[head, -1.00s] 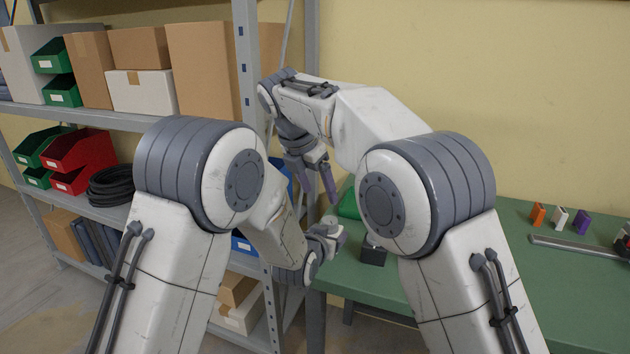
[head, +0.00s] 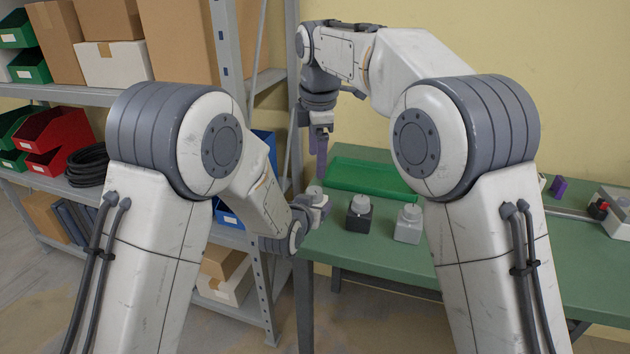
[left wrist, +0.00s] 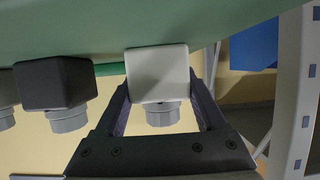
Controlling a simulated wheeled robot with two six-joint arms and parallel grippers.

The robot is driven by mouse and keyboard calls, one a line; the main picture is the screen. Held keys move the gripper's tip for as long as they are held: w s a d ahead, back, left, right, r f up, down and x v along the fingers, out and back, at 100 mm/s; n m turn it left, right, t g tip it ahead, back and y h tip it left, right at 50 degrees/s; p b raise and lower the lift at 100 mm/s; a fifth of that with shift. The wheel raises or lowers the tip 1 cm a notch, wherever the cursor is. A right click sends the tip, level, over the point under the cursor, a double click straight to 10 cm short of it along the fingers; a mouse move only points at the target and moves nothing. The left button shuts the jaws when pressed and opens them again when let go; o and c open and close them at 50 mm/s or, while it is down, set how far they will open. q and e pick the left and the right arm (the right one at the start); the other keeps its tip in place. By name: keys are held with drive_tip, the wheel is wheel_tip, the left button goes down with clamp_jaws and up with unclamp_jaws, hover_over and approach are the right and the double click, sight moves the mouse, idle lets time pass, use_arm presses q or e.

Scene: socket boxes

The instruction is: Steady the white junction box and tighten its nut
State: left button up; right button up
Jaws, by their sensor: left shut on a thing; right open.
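The white junction box (left wrist: 157,72) sits between the fingers of my left gripper (left wrist: 160,110) in the left wrist view, with its grey round nut (left wrist: 162,114) clear between the fingers. In the head view my left gripper (head: 317,204) is shut on the box at the bench's left end and hides most of it; the nut (head: 314,190) shows just above. My right gripper (head: 319,166) has purple fingers, is open and points straight down just above the nut. I cannot tell whether its fingers touch the nut.
A black box (head: 357,220) and a grey box (head: 408,230), each with a round nut, stand to the right on the green bench (head: 390,258). A green tray (head: 370,180) lies behind them. A shelf rack (head: 228,60) rises at the left. My own arms hide part of the bench.

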sight(315, 190)
drive_tip(key=w+f+m+y, duration=0.1)
drive_tip(key=f+m, duration=0.2)
drive_tip(key=w+f+m+y, duration=0.1)
drive_tip(key=f+m, duration=0.2)
drive_tip(key=w+f+m+y, duration=0.1)
drive_tip(key=f+m, duration=0.2)
drive_tip(key=f, duration=0.1)
drive_tip(key=shift+w+d+m, duration=0.1)
drive_tip(key=shift+w+m, duration=0.05)
drive_tip(key=shift+m, duration=0.25)
clamp_jaws()
